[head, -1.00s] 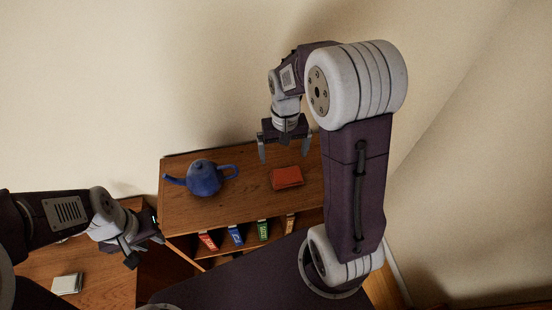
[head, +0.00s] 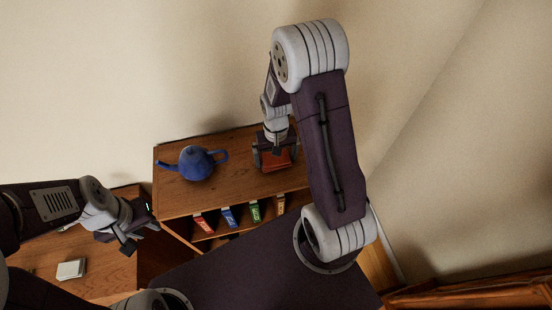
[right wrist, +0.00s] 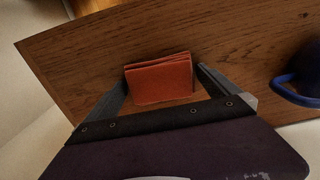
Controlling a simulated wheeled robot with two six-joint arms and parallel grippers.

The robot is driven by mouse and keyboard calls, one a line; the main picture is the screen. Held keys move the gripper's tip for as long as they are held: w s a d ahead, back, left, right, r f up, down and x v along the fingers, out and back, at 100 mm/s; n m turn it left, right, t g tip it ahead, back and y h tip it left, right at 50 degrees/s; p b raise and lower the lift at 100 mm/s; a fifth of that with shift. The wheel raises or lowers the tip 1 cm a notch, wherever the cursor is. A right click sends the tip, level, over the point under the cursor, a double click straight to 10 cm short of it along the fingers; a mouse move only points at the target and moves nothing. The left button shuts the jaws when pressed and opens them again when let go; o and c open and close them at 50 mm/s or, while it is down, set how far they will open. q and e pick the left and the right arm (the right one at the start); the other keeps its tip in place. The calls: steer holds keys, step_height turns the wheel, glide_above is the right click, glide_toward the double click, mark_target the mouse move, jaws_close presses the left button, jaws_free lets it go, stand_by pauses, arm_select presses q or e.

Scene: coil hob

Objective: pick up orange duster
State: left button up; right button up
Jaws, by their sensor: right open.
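The orange duster (head: 276,160) is a folded cloth lying on the wooden shelf top, partly hidden by my right gripper in the head view. In the right wrist view the duster (right wrist: 160,80) lies between the two open fingers. My right gripper (head: 274,162) is open and down over the duster; it also shows in the right wrist view (right wrist: 160,82), with a gap on both sides of the cloth. My left gripper (head: 140,233) is at the left, away from the duster; its fingers are too small to judge.
A blue teapot (head: 196,163) stands on the shelf top (head: 195,199), left of the duster. Several coloured boxes (head: 230,215) are in the compartments below. A pale folded item (head: 71,268) lies on the lower wooden surface at the left. A wall is behind.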

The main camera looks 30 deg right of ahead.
steer(key=shift+w, duration=0.1)
steer(key=c, duration=0.3)
steer(key=shift+w+a, duration=0.1)
steer(key=shift+a, duration=0.05)
steer(key=c, duration=1)
steer(key=shift+o, duration=0.2)
steer(key=shift+r, duration=0.1)
steer(key=r, duration=0.1)
steer(key=r+b, duration=0.1)
steer(key=r, duration=0.1)
steer(key=d+r, duration=0.1)
steer(key=shift+s+r+b, duration=0.15)
steer(key=shift+s+b, duration=0.15)
steer(key=s+d+r+b, duration=0.2)
steer(key=s+d+r, duration=0.4)
steer(key=d, duration=0.2)
steer(key=shift+s+d+r, duration=0.2)
steer(key=shift+s+r, duration=0.1)
